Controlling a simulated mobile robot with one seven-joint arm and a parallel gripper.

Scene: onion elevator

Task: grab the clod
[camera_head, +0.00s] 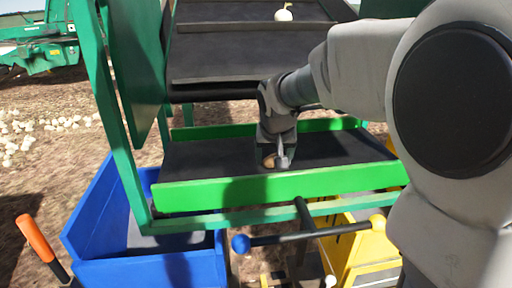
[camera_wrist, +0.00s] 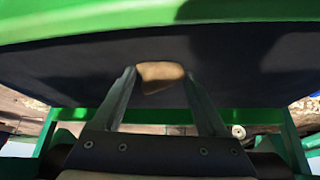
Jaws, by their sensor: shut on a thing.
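The clod (camera_wrist: 161,76) is a tan-brown lump in the wrist view, between the tips of my two fingers. My gripper (camera_wrist: 158,80) is shut on it, one finger on each side. In the head view my gripper (camera_head: 275,163) points down over the lower black belt, behind the green front rail. The clod (camera_head: 269,160) shows there as a small brown patch at the fingertips, partly hidden by the gripper. I cannot tell whether it touches the belt.
The green front rail (camera_head: 260,188) borders the lower belt (camera_head: 205,160). An upper belt (camera_head: 250,50) carries a pale onion (camera_head: 283,14). A blue bin (camera_head: 100,215) stands left, a yellow bin (camera_head: 365,250) lower right. Blue- and yellow-knobbed levers stand in front.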

